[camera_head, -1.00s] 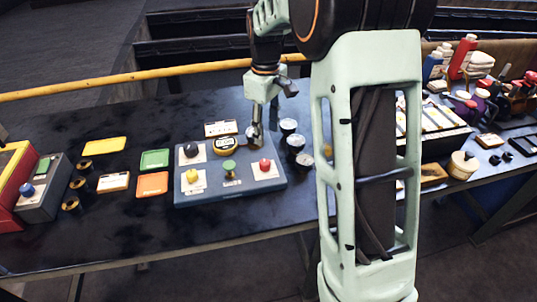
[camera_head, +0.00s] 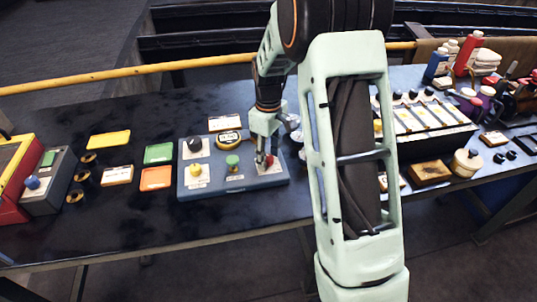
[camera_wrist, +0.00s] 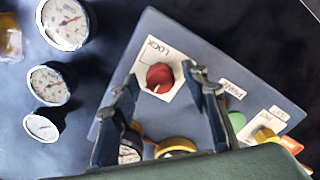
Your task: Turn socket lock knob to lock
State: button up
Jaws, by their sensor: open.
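The socket lock knob is a red round knob (camera_wrist: 160,77) on a white plate marked LOCK, on the grey-blue control panel (camera_wrist: 150,30). In the head view the red knob (camera_head: 269,160) sits at the panel's right end. My gripper (camera_head: 265,158) is over that end of the panel. In the wrist view my gripper (camera_wrist: 166,82) is open, with one finger on each side of the red knob; I cannot tell whether either finger touches it. A white mark shows on the knob's face, pointing towards the lower left.
The panel also carries a yellow knob (camera_head: 195,170), a green knob (camera_head: 232,161) and a black knob (camera_head: 194,144). Round gauges (camera_wrist: 50,83) stand beside the panel. Green (camera_head: 158,153) and orange (camera_head: 155,178) trays lie left of it.

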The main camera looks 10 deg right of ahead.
jog(key=shift+c, duration=0.3)
grip_shut()
jog(key=shift+m, duration=0.4)
jog(key=m, duration=0.4)
jog(key=shift+b, duration=0.3)
jog(key=m, duration=0.4)
jog(key=shift+m, duration=0.3)
jog(key=m, duration=0.4)
jog(key=shift+a+r, duration=0.1)
jog(key=shift+m, duration=2.2)
jog(key=shift+p, duration=0.3)
